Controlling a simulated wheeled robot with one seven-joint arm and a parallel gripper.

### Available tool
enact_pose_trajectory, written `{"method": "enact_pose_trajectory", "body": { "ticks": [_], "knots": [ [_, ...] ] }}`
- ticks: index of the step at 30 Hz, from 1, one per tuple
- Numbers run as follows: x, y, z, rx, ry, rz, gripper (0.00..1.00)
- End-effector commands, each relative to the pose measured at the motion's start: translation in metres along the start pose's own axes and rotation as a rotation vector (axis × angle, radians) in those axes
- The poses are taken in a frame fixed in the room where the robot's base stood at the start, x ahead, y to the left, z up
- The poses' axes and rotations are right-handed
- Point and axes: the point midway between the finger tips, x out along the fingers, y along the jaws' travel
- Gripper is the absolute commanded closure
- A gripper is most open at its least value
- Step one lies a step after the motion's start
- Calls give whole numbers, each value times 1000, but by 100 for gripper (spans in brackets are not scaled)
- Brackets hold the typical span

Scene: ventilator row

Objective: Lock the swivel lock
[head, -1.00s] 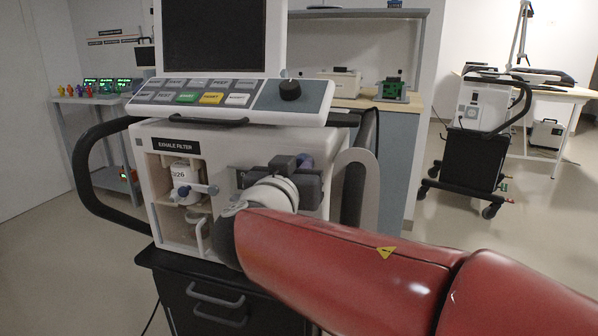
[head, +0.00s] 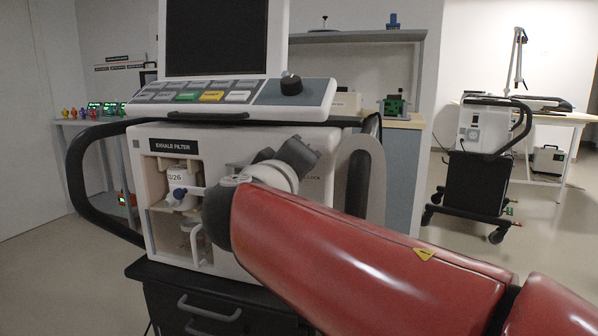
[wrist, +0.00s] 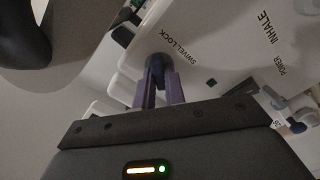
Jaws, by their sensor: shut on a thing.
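The swivel lock (wrist: 158,62) is a small dark knob on the white ventilator panel, beside the printed words SWIVEL LOCK in the wrist view. My gripper (wrist: 160,76) has its two purple fingers shut on this knob. In the head view the knob and fingertips are hidden behind my wrist; only the end of the word LOCK shows to the right. The white ventilator (head: 215,140) stands in front of me with an open EXHALE FILTER bay holding a white filter (head: 181,181).
A blue-tipped lever (head: 187,192) and a white curved handle (head: 195,243) sit in the open bay, close to my wrist. A black side rail (head: 77,185) curves out at left. A second ventilator cart (head: 476,180) stands far right, with open floor before it.

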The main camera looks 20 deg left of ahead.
Motion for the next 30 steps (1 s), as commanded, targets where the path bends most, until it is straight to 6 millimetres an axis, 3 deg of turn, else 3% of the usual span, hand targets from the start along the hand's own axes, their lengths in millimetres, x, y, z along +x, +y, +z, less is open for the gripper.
{"method": "enact_pose_trajectory", "body": {
  "ticks": [15,30],
  "knots": [
    [0,-2,0,-451,1,-1,100],
    [0,-3,0,-641,1,-1,100]
  ]
}}
